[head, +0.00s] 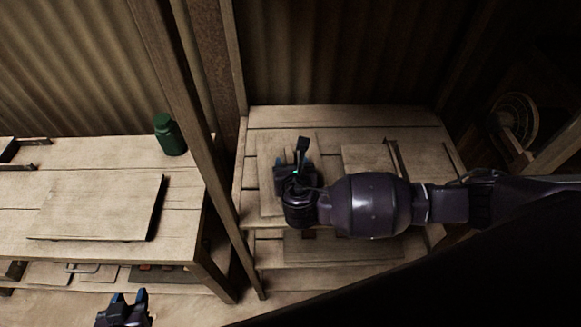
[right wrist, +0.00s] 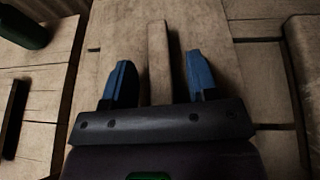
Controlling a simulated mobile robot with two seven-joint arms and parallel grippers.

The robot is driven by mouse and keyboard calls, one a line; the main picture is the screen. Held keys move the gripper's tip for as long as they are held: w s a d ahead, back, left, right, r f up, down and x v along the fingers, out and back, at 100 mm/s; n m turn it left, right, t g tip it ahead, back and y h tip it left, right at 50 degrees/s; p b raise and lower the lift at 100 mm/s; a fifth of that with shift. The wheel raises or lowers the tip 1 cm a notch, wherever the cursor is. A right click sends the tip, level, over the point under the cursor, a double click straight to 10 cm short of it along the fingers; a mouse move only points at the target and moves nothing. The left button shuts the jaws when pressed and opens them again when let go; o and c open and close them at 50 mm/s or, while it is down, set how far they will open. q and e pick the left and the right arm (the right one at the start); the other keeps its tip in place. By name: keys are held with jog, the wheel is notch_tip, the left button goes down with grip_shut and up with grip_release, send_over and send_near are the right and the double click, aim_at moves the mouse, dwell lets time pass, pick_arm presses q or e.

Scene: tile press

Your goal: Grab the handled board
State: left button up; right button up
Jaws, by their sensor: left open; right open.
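A pale wooden board (head: 270,197) lies on the right table, partly hidden by my right gripper (head: 292,163). In the right wrist view, a raised wooden bar (right wrist: 158,62) like a handle stands on this board (right wrist: 125,38). My right gripper (right wrist: 160,78) is open, its blue fingers on either side of the bar with gaps to both. I cannot tell how far down they reach. My left gripper (head: 130,298) is open and empty at the bottom of the head view, in front of the left table.
Another board with a bar (head: 368,160) lies right of my right gripper. The left table holds a large board (head: 105,208) and a green bottle (head: 170,135). A wooden post (head: 185,120) rises between the tables. Lower shelves hold more boards.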

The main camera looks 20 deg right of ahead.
grip_shut()
jog(key=shift+r, duration=0.1)
